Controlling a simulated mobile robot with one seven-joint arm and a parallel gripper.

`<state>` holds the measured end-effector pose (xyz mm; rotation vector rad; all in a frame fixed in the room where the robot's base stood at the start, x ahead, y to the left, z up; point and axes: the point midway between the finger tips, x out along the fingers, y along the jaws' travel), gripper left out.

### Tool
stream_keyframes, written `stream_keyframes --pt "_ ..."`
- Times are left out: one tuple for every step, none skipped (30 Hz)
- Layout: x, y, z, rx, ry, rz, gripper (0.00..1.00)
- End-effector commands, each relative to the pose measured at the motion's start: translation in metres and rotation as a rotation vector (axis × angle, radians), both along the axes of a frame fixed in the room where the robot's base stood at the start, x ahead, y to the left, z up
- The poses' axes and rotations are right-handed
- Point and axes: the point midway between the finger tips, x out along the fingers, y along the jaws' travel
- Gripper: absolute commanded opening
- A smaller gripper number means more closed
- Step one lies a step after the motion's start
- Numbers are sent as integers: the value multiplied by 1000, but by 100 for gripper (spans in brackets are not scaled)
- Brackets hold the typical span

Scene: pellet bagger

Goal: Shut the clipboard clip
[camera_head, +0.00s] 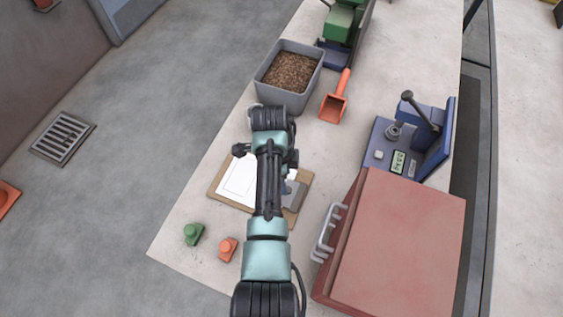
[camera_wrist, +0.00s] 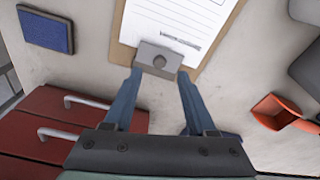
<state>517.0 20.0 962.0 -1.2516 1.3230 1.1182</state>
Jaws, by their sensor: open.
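The brown clipboard (camera_head: 221,191) lies on the bench with white paper on it, partly covered by my arm in the head view. In the wrist view the clipboard (camera_wrist: 124,52) is at the top, with a grey clip (camera_wrist: 158,60) with a round mark at its near end. The clip's plate (camera_head: 294,196) also shows to the right of my arm. My gripper (camera_wrist: 160,73) is open, with its blue fingertips on either side of the clip. Nothing is held between them. I cannot tell whether the fingers touch the clip or how far it is raised.
A red chest (camera_head: 405,245) with grey handles stands close to the right of the clipboard. A grey bin of pellets (camera_head: 264,90) and an orange scoop (camera_head: 334,107) lie beyond. A green piece (camera_head: 192,234) and an orange piece (camera_head: 227,248) sit near the bench edge.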

Motion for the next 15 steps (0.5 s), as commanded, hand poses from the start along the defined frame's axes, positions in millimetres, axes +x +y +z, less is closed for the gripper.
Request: stream_keyframes --pt "1 2 11 0 -5 1 56" --pt "1 2 17 0 -4 0 56" --pt "1 3 25 1 -4 -1 56" --pt "2 4 31 1 -6 0 56" --pt "2 4 37 1 -5 0 56" --pt "2 5 44 1 -4 -1 56" --pt "1 6 49 1 -4 -1 56" --pt "2 6 53 1 -4 -1 56" --pt "1 7 58 0 -3 -1 56" --pt "1 7 61 0 -3 -1 56" --pt "1 8 64 0 -2 -1 56" --pt "1 8 67 0 0 -1 56" --pt "1 8 68 0 -1 -1 56" --pt "1 8 70 0 -1 -1 56" --pt "1 8 71 -1 -1 -1 56"
